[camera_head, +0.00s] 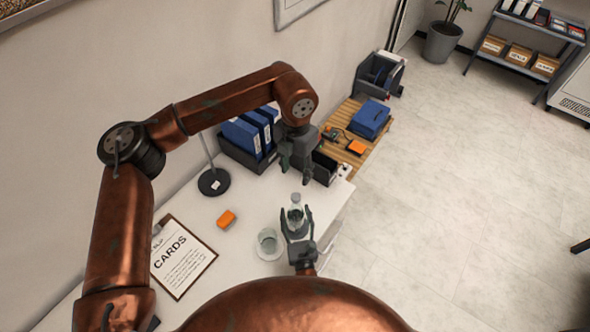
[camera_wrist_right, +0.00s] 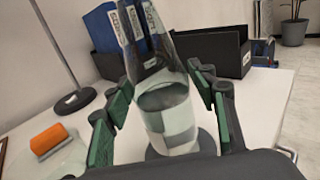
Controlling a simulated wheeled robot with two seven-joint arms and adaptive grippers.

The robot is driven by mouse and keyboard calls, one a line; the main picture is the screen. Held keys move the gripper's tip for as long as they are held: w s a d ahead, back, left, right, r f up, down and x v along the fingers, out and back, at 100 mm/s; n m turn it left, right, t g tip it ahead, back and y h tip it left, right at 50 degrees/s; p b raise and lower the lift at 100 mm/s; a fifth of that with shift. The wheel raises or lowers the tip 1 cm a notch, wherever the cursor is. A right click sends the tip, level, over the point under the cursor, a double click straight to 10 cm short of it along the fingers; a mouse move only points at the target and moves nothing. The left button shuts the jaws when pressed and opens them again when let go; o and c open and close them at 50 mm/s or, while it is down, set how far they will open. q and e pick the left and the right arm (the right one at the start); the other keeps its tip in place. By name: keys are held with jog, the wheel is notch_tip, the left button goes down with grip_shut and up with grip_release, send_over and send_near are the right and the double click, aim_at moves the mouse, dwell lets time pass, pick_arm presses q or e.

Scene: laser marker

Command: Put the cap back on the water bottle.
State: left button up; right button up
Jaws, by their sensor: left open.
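A clear water bottle (camera_head: 296,211) stands upright near the table's right end, with its clear body large in the right wrist view (camera_wrist_right: 167,112). My right gripper (camera_head: 297,216) has a finger on each side of the bottle; its green pads (camera_wrist_right: 160,100) flank it in the wrist view. I cannot tell whether the pads press on it. My left gripper (camera_head: 297,173) is open, pointing down, behind and above the bottle in the head view. I see nothing between its fingers. I cannot make out a cap for certain in either view.
An orange block (camera_head: 226,218), a clipboard (camera_head: 184,258) and a lamp base (camera_head: 214,182) lie further left. Blue binders (camera_head: 243,137) and a dark open bin (camera_head: 325,168) stand behind. Bare table lies between these things.

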jog(key=shift+o, duration=1.1)
jog(key=s+d, duration=0.2)
jog(key=s, duration=0.9)
jog(key=shift+s, duration=0.4)
jog(key=shift+a, duration=0.1)
